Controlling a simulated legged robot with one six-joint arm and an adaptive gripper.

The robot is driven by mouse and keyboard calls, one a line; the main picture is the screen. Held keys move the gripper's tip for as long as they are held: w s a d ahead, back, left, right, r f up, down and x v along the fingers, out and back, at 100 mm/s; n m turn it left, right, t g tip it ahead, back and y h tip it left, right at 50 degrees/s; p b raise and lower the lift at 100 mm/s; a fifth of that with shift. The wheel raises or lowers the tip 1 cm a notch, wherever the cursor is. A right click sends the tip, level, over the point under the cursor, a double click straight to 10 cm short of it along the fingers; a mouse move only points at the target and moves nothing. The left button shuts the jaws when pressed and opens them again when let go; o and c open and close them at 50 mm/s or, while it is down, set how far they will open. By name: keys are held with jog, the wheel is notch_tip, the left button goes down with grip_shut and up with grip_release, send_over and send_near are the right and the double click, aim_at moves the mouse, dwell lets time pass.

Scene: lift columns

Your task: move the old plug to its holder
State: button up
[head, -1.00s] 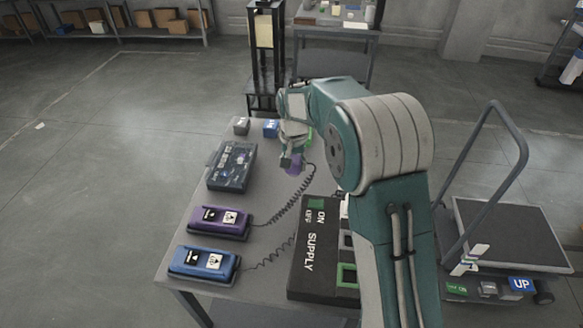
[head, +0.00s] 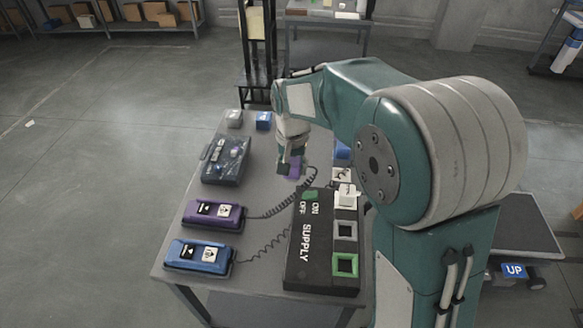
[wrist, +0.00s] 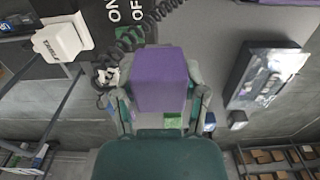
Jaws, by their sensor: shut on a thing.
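My gripper (head: 291,160) is shut on a purple plug (head: 295,170) and holds it above the table, behind the black supply box (head: 308,262). The plug fills the space between my fingers in the wrist view (wrist: 161,80). A dark coiled cord (head: 295,203) runs from the purple unit (head: 212,214) toward the plug. Small blocks stand at the back of the table, one grey (head: 235,118) and one blue (head: 263,121). A green one shows beyond the plug in the wrist view (wrist: 173,120). I cannot tell which thing is the holder.
The supply box has a green-rimmed socket (head: 345,265), a grey-rimmed socket (head: 345,230) and a white plug (head: 347,196). A blue unit (head: 200,257) with a coiled cord lies at the front left. A dark case (head: 226,160) lies behind the purple unit.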

aim_at(292, 161)
jog(key=shift+r, duration=2)
